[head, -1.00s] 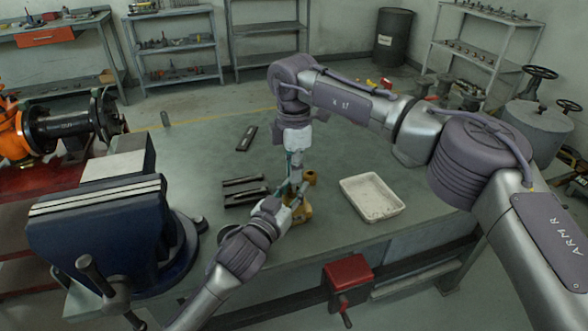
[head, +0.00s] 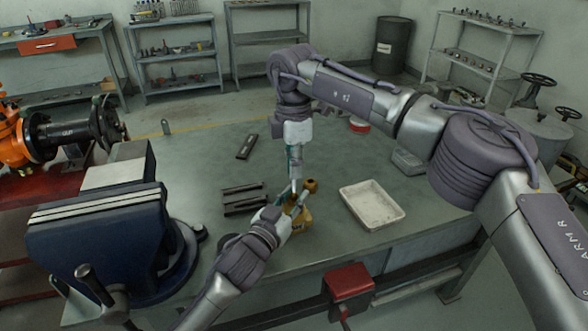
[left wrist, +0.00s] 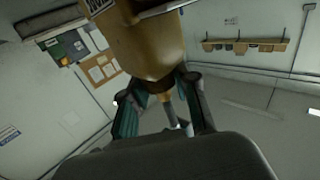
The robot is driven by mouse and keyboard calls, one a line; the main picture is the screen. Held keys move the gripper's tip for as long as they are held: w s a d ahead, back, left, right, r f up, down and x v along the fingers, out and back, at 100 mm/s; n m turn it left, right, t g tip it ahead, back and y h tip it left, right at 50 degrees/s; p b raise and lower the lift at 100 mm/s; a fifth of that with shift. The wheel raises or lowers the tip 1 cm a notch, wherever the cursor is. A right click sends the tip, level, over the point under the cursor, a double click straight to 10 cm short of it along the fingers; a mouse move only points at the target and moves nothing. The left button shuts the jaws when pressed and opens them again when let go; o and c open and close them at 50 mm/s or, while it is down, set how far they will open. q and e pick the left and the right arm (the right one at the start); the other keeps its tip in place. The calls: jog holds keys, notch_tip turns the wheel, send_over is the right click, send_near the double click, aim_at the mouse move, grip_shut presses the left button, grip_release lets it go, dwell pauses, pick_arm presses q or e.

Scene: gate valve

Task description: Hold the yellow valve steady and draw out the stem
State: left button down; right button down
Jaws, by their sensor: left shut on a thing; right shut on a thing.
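The yellow valve (head: 299,224) is at the middle of the bench, partly hidden by my grippers; a brass-coloured round part (head: 311,185) shows at its upper right. My left gripper (head: 291,209) comes in low from the left and is shut on the valve body. In the left wrist view the yellow body (left wrist: 150,50) sits between the green-padded fingers of the left gripper (left wrist: 160,98), with a thin grey rod behind them. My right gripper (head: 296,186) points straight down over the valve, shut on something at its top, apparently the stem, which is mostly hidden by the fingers.
A white tray (head: 371,205) stands right of the valve. Dark slotted blocks (head: 244,198) and a small dark plate (head: 246,142) lie to its left. A big blue vise (head: 95,240) fills the bench's left end. A grey box (head: 408,161) sits under my right arm.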

jog(key=shift+r, duration=1.15)
pick_arm(q)
jog(key=c, duration=0.8)
grip_release()
